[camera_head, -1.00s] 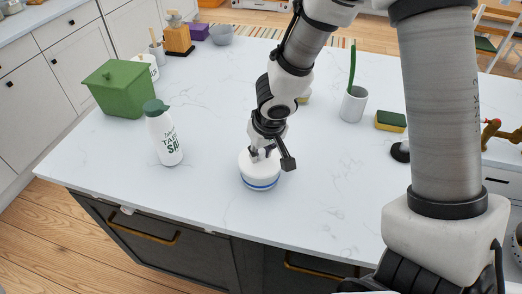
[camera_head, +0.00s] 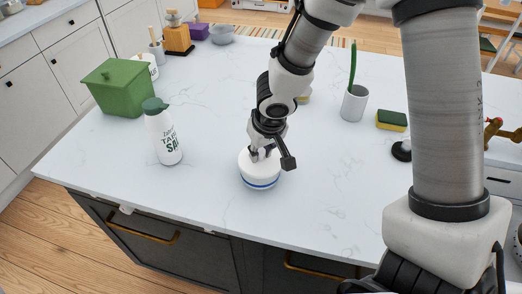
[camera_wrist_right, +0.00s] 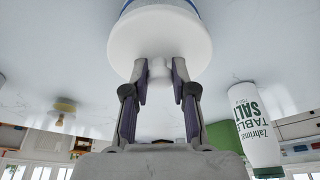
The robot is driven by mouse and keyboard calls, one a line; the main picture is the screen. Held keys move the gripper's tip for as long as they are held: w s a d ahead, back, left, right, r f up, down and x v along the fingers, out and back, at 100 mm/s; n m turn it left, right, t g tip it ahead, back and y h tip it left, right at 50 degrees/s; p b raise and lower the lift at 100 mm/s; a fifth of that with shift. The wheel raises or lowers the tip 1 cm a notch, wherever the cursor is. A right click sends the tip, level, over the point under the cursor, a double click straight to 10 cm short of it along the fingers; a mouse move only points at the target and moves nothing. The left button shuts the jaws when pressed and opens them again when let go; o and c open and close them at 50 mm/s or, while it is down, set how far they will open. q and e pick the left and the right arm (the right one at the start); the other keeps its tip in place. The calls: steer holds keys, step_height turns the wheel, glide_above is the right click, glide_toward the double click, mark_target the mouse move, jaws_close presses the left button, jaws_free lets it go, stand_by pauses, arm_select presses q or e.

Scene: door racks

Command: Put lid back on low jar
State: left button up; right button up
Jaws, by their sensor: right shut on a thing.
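The low jar (camera_head: 262,184) is white with a blue band and stands near the front edge of the counter. Its white lid (camera_head: 246,161) sits on top of it. In the right wrist view the round lid (camera_wrist_right: 160,40) has a small knob between my fingers, and the jar's blue band (camera_wrist_right: 128,4) shows just beyond it. My right gripper (camera_head: 262,153) is above the jar, shut on the lid's knob; it also shows in the right wrist view (camera_wrist_right: 160,75). From these views I cannot tell whether the lid is fully seated. My left gripper is not in view.
A salt bottle (camera_head: 163,135) and a green box (camera_head: 121,88) stand left of the jar.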

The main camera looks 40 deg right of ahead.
steer(key=o, duration=1.5)
step_height(320, 180, up, 7)
steer(key=p, duration=0.6)
jaws_close()
steer(key=shift+f, duration=0.15)
stand_by(0.6)
